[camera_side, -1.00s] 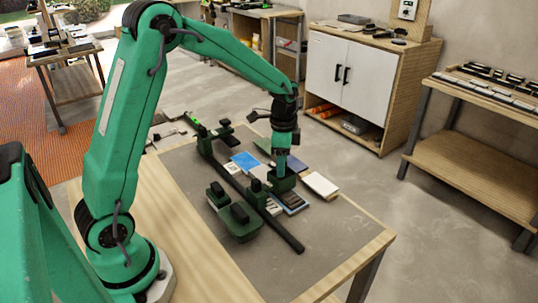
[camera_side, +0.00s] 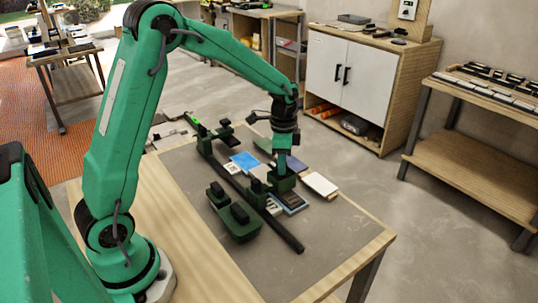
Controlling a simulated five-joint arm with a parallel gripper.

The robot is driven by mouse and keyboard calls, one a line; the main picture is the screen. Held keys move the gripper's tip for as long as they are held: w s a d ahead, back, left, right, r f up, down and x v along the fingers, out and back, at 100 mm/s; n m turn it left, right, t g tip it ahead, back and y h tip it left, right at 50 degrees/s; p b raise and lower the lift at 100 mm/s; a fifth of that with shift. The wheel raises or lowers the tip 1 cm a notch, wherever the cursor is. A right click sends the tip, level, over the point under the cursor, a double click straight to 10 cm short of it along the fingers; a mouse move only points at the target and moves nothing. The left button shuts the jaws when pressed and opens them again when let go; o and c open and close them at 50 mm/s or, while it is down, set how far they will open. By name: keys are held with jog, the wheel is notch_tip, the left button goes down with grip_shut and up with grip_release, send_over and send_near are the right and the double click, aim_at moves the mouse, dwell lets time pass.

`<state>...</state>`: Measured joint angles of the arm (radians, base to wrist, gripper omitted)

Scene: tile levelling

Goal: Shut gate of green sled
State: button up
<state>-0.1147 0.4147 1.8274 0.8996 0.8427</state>
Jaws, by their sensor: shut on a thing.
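The green sled (camera_side: 239,219) is a dark green body with raised black parts, on the grey mat at the near side of a long dark rail. My gripper (camera_side: 283,178) points straight down on the far side of the rail. It is shut on a dark green block (camera_side: 285,186) among the tiles. The fingertips are small and partly hidden, and I cannot tell whether this block is the sled's gate. A second dark green piece (camera_side: 224,131) stands at the far end of the rail.
The dark rail (camera_side: 270,215) runs across the grey mat (camera_side: 335,235). A blue tile (camera_side: 243,161), a white tile (camera_side: 321,184) and a dark blue tile (camera_side: 295,164) lie around my gripper. The mat's near right part is clear.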

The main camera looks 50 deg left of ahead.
jog(key=n, duration=0.8)
jog(key=shift+n, duration=0.4)
jog(key=n, duration=0.4)
jog(key=shift+n, duration=2.3)
jog(key=o, duration=1)
jog(key=shift+r, duration=0.15)
